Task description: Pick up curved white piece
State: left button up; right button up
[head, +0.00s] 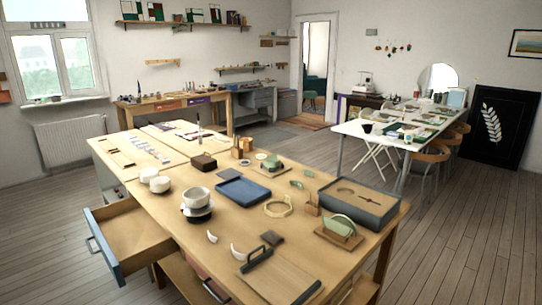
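Two small curved white pieces lie on the front part of the wooden table (160,205). One curved white piece (212,237) is in front of the stacked white bowls. The other curved white piece (237,253) lies a little to the right and nearer, close to a dark-handled tool. I cannot tell which of the two the task names. Neither of my grippers is in view.
White bowls (196,196) stand stacked on a dark saucer behind the pieces. A dark-handled tool (257,259) lies to the right, by a wooden board (285,280). A blue tray (243,190) lies farther back. An open drawer (135,240) juts out at the left.

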aim_at(213, 239)
jog(key=k+j+u, duration=0.15)
jog(key=u, duration=0.25)
jog(key=j+u, duration=0.2)
jog(key=u, duration=0.15)
jog(key=k+j+u, duration=0.15)
jog(key=u, duration=0.25)
jog(key=j, duration=0.1)
